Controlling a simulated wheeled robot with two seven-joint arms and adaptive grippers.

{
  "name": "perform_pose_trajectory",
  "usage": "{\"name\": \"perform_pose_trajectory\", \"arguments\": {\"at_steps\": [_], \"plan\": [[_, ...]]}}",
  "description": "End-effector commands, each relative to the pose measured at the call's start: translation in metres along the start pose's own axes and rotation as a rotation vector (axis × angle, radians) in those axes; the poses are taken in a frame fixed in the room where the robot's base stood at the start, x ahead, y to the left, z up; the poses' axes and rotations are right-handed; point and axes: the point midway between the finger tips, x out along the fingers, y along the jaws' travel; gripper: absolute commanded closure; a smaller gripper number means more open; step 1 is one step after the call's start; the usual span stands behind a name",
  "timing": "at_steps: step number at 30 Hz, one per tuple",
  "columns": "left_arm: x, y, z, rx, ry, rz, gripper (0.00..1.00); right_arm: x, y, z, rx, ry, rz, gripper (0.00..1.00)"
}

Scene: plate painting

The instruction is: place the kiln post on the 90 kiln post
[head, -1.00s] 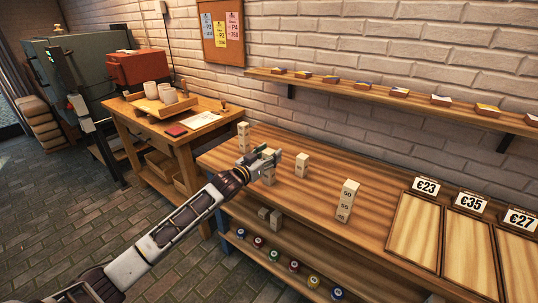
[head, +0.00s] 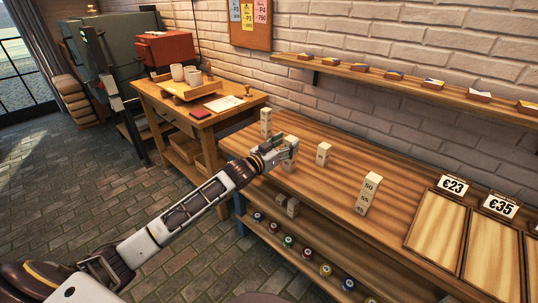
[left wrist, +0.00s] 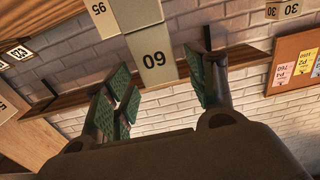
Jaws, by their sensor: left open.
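My left gripper (head: 284,152) is open around or right at a pale upright kiln post on the long bench. In the left wrist view, this post (left wrist: 152,48) stands between the spread green-padded fingers (left wrist: 160,86). Its digits are upside down there, and I cannot be sure whether they read 60 or 90. Another short post (head: 323,154) stands just right of it. A further tall post or stack (head: 266,122) stands at the bench's far left end. My right gripper is not in view.
The long bench (head: 345,180) has clear wood between the posts. Framed panels (head: 437,228) with price cards lie at right. Grey blocks (head: 286,205) and paint jars (head: 288,241) sit on the lower shelf. A wall shelf (head: 390,82) runs above. A side table (head: 170,118) stands left.

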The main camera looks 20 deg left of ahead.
Motion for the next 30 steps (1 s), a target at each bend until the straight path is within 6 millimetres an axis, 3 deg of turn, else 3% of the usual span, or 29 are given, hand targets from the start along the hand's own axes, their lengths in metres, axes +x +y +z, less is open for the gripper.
{"name": "perform_pose_trajectory", "arguments": {"at_steps": [19,30], "plan": [[-0.048,0.0,0.001,0.0,-0.001,0.0,0.44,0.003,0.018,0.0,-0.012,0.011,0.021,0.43],[-0.073,0.0,0.001,0.0,-0.001,0.0,0.44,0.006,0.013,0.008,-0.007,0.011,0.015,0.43]]}}
